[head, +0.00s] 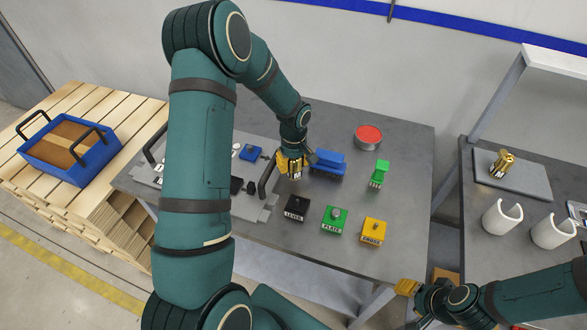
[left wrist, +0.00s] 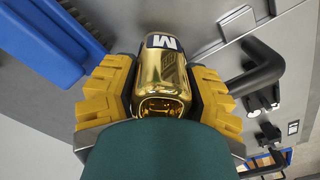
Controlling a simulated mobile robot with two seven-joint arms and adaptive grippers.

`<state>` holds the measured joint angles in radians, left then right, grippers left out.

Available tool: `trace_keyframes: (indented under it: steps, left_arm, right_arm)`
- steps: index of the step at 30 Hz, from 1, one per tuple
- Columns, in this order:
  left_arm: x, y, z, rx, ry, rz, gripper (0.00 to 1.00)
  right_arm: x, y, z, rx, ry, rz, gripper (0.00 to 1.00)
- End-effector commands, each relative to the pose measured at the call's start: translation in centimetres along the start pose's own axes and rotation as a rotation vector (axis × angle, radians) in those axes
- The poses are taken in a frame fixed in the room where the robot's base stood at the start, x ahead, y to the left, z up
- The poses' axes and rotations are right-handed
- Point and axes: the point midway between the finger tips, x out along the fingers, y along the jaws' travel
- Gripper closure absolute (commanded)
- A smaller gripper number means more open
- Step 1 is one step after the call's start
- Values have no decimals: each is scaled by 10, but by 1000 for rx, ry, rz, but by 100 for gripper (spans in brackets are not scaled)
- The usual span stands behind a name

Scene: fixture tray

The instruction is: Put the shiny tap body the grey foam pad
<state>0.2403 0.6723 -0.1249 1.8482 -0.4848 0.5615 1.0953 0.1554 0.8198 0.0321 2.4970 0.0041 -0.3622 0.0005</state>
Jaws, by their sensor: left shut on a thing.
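A shiny gold tap body (left wrist: 165,75) with a dark label bearing a white letter sits between the yellow fingers of my left gripper (left wrist: 160,92). In the head view this gripper (head: 291,165) is over the main table, beside the fixture tray (head: 252,212), and mostly hides the tap body. I cannot tell whether the tap body touches the table. The grey foam pad (head: 530,188) lies on the right-hand table, with another shiny gold fitting (head: 503,162) on it. My right gripper (head: 408,287) is low on the right, and its finger opening is unclear.
Near the left gripper are a blue rack (head: 328,163), a green part (head: 379,174) and a red-topped round dish (head: 368,136). Black (head: 296,208), green (head: 335,219) and yellow (head: 373,232) labelled blocks stand in front. White cut-out cups (head: 502,218) stand before the pad. A gap separates the tables.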

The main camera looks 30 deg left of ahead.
Motion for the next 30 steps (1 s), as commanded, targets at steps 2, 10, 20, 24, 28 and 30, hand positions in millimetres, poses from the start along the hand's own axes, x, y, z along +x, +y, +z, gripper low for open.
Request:
trace_keyframes:
  steps: [2,10,20,24,28,30]
  left_arm:
    - [10,0,0,0,-1,-2,96]
    - [29,0,-1,0,2,1,96]
    - [33,0,0,-1,-1,-1,40]
    - [32,0,0,-1,0,-1,40]
    - [32,0,0,-1,0,-1,40]
    - [29,0,0,-1,-1,-1,40]
  right_arm:
    - [0,0,0,0,0,0,53]
    - [-1,0,0,0,0,0,53]
    - [3,1,0,0,0,0,53]
    - [2,1,0,0,0,0,53]
    - [2,0,0,0,0,0,53]
    - [-1,0,0,0,1,0,53]
